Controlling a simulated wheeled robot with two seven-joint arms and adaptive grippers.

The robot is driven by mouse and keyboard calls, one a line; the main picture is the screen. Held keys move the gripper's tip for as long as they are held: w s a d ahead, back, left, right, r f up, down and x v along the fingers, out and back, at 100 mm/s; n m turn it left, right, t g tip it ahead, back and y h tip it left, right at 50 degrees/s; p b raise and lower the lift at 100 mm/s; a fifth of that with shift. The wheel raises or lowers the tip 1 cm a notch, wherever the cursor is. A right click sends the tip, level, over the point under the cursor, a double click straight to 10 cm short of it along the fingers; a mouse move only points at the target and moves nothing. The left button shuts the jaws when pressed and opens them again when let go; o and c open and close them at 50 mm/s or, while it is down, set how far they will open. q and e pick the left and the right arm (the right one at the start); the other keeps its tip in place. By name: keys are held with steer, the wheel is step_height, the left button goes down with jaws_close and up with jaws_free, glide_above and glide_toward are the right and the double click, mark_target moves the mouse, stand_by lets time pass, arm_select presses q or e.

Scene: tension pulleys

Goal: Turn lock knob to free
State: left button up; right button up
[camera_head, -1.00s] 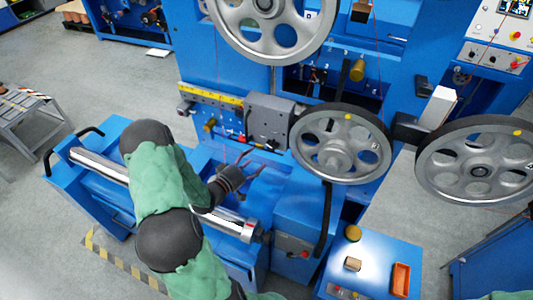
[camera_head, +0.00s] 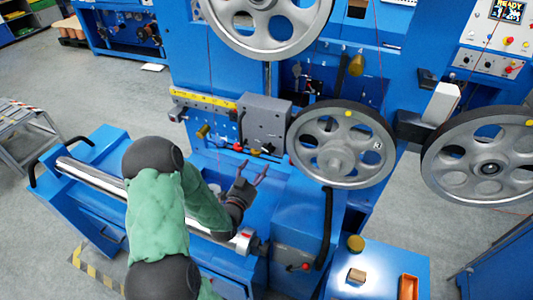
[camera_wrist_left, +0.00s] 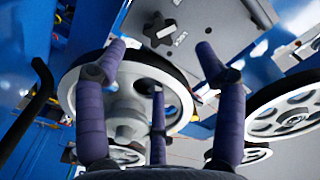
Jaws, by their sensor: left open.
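My left gripper (camera_head: 254,172) is open and empty in the head view, below the grey block on the blue machine, with its fingers pointing up toward it. A dark star-shaped knob (camera_wrist_left: 160,29) on a grey block (camera_wrist_left: 205,28) shows beyond the open fingers in the left wrist view, apart from them. It looks like the lock knob; its turn position cannot be read. In the head view the grey block (camera_head: 266,120) sits at the right end of a yellow scale, with small dark and red parts below it. My left gripper (camera_wrist_left: 160,65) shows three spread purple fingers in the wrist view.
A spoked wheel (camera_head: 342,145) stands close to the right of the grey block, and a larger one (camera_head: 268,15) is above. Another wheel (camera_head: 486,165) is at the far right. A polished roller (camera_head: 95,175) lies below. A blue cabinet top (camera_head: 385,262) holds small items.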

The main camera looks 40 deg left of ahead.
mark_target(266, 151)
arm_select(q)
steer(key=x, duration=1)
steer(key=shift+w, duration=0.1)
